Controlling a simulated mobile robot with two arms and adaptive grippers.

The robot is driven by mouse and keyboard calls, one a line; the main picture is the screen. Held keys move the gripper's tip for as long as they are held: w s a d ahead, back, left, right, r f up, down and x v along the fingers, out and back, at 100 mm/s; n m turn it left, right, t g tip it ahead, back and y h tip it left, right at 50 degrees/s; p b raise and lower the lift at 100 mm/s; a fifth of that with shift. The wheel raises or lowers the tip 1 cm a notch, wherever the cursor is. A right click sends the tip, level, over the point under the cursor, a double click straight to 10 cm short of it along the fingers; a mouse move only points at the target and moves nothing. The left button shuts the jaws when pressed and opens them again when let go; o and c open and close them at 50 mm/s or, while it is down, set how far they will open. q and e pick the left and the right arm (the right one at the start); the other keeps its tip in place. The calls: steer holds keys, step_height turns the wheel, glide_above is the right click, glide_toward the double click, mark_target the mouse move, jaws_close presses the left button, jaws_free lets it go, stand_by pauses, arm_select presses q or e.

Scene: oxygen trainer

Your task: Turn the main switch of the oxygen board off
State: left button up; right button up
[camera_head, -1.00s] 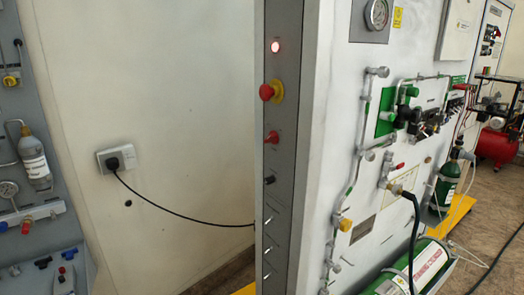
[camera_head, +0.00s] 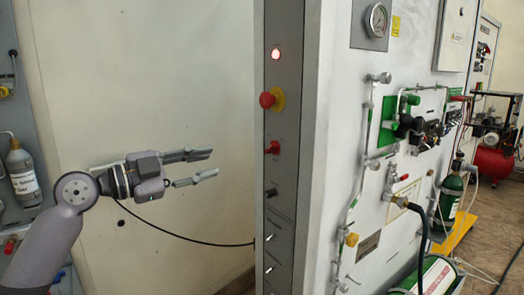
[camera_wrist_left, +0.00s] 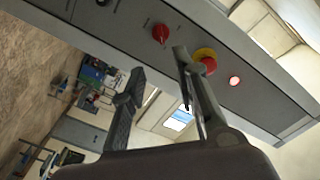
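The oxygen board's narrow grey side panel (camera_head: 288,120) stands upright in the middle of the head view. A red knob (camera_head: 272,147), which looks like the main switch, sticks out of it; it also shows in the left wrist view (camera_wrist_left: 160,33). Above it is a red mushroom button with a yellow collar (camera_head: 268,99), and above that a lit red lamp (camera_head: 276,54). My left gripper (camera_head: 214,163) is open and empty, left of the panel, its fingers pointing right, slightly below the red knob's height and apart from it. My right gripper is not in view.
A black knob (camera_head: 271,193) and several small toggle switches sit lower on the panel. A black cable (camera_head: 190,238) runs to the panel below my left gripper. The board's front has a gauge (camera_head: 377,20), pipes and a green cylinder (camera_head: 425,280).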

mark_target(268, 150)
arm_select(q)
steer(key=p+x, duration=0.4)
steer(key=x, duration=1)
steer(key=shift+w+d, duration=0.5)
steer(key=shift+d, duration=0.05)
steer(key=shift+f, duration=0.1)
steer(key=shift+c, duration=0.2)
jaws_close()
